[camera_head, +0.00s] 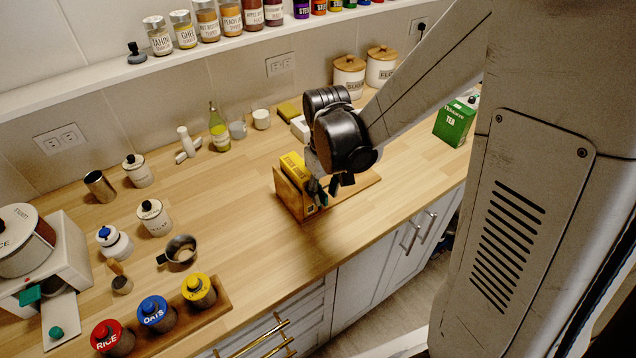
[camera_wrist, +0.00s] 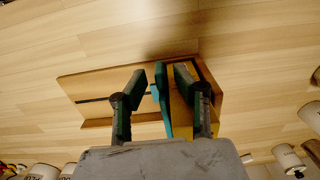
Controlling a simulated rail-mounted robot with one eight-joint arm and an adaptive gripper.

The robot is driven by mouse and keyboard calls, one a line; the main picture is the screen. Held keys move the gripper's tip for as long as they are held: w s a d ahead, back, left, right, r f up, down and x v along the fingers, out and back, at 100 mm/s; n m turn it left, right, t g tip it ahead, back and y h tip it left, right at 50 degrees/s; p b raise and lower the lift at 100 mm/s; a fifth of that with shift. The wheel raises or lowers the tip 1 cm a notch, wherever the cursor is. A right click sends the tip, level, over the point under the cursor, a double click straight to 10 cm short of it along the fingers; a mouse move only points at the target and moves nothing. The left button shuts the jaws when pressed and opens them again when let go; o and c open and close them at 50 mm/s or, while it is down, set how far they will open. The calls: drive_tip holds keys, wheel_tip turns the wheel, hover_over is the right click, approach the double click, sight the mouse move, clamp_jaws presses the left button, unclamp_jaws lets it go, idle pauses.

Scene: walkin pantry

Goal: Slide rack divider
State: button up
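A wooden rack (camera_head: 288,196) stands on the counter, and the wrist view shows its bare floor with a dark slot (camera_wrist: 92,99). A teal divider (camera_wrist: 162,98) stands upright near the rack's right end in the wrist view, with a small blue piece on its left. A yellow box (camera_head: 293,168) is just right of the divider in the wrist view (camera_wrist: 180,118). My gripper (camera_wrist: 161,82) is open over the rack, one finger left of the divider with a gap, the other right of it over the yellow box. Contact cannot be told; the head view hides the divider behind my gripper (camera_head: 326,192).
Left of the rack, the counter (camera_head: 245,225) is clear. A green tea box (camera_head: 454,124) stands at the right. A green bottle (camera_head: 218,130) and a white mortar-like piece (camera_head: 187,143) stand behind. A tray (camera_head: 222,300) with lidded jars lies at the front left.

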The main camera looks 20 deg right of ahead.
drive_tip(key=shift+f, duration=0.8)
clamp_jaws()
